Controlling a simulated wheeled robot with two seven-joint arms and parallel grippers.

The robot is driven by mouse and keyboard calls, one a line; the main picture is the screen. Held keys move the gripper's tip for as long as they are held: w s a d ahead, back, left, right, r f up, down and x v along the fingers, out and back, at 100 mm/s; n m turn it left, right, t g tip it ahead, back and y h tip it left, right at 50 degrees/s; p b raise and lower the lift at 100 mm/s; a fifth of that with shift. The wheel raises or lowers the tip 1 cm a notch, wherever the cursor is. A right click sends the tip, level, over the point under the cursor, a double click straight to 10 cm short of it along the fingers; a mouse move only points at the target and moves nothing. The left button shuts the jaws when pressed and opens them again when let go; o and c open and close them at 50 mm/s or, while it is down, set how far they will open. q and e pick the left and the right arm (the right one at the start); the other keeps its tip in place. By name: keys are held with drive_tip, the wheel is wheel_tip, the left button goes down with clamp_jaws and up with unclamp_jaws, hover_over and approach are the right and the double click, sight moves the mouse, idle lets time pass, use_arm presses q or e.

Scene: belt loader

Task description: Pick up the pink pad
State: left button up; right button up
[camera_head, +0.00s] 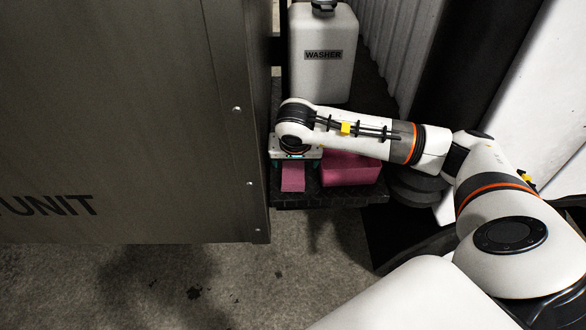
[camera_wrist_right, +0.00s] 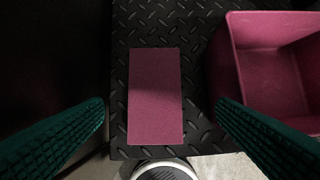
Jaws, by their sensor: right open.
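The pink pad (camera_head: 293,179) is a flat rectangular block lying on a black diamond-plate shelf (camera_head: 330,200), near its front left corner. In the right wrist view the pad (camera_wrist_right: 155,97) lies between two green ridged fingers. My right gripper (camera_wrist_right: 160,115) is open above the pad, one finger on each side, with visible gaps and nothing held. In the head view my right wrist hides most of that gripper and part of the pad. My left gripper is not in view.
An open pink bin (camera_head: 350,174) stands just right of the pad, close to the right finger. A white washer jug (camera_head: 323,70) stands farther back. A large metal cabinet panel (camera_head: 130,120) borders the shelf on the left.

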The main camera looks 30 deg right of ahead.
sight(293, 168)
drive_tip(key=x, duration=0.1)
drive_tip(key=p+x, duration=0.2)
drive_tip(key=x, duration=0.1)
drive_tip(key=shift+w+a+f, duration=0.1)
drive_tip(key=shift+w+a, duration=0.1)
drive_tip(key=shift+a, duration=0.05)
drive_tip(key=shift+w+d+f, duration=0.15)
drive_tip(key=shift+w+f, duration=0.05)
drive_tip(key=shift+f, duration=0.3)
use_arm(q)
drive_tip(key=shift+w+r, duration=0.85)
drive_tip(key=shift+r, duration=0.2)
use_arm(e)
drive_tip(key=c, duration=1.1)
drive_tip(key=shift+o, duration=0.2)
drive_tip(key=shift+r+b, duration=0.3)
drive_tip(key=shift+r, duration=0.15)
wheel_tip(293, 168, up, 2)
drive_tip(key=shift+r+b, duration=0.1)
drive_tip(key=shift+b, duration=0.45)
use_arm(q)
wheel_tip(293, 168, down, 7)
drive_tip(key=b, duration=0.5)
use_arm(e)
drive_tip(key=s+a, duration=1)
drive_tip(key=s, duration=0.5)
drive_tip(key=shift+r, duration=0.2)
drive_tip(key=shift+a, duration=0.1)
